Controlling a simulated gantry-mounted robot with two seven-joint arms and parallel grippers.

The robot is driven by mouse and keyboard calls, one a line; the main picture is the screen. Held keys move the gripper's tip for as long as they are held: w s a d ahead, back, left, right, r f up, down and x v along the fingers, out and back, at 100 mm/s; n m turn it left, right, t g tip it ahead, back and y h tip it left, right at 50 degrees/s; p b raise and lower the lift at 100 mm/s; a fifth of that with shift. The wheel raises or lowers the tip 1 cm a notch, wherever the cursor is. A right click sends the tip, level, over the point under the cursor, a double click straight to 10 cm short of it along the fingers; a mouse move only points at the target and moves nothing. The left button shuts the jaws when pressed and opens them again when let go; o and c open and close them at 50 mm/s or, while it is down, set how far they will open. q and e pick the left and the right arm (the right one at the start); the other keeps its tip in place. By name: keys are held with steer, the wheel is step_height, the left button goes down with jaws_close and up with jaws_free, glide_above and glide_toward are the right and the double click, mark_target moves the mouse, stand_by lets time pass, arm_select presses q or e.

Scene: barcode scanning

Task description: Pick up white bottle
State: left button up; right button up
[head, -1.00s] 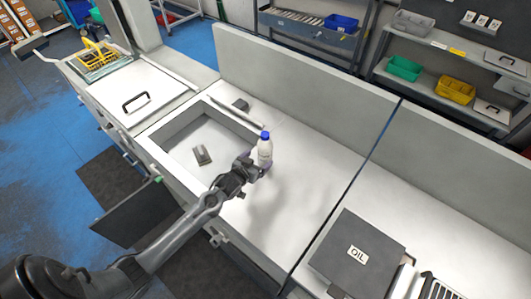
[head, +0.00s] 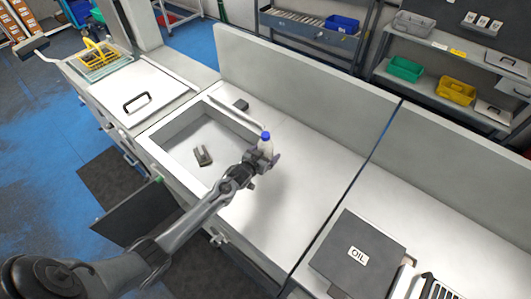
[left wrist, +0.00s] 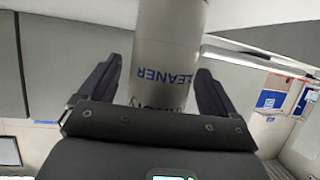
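The white bottle (head: 265,147) with a blue cap stands upright on the white counter, right of the sink. Its lower part is hidden by my left gripper (head: 263,161) in the head view. In the left wrist view the bottle (left wrist: 168,50) shows blue "CLEANER" lettering and lies between the two fingers of my left gripper (left wrist: 160,85). The fingers are spread on either side of it. A narrow gap shows at the left finger; contact at the right finger is unclear. My right gripper is in neither view.
The sink (head: 175,150) left of the bottle holds a small grey-green object (head: 203,155). A low back wall (head: 300,95) runs behind the counter (head: 315,165). The counter right of the bottle is clear.

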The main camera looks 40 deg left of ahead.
arm_select(q)
steer(key=c, duration=1)
steer(key=shift+r, duration=0.1)
steer(key=shift+c, duration=0.2)
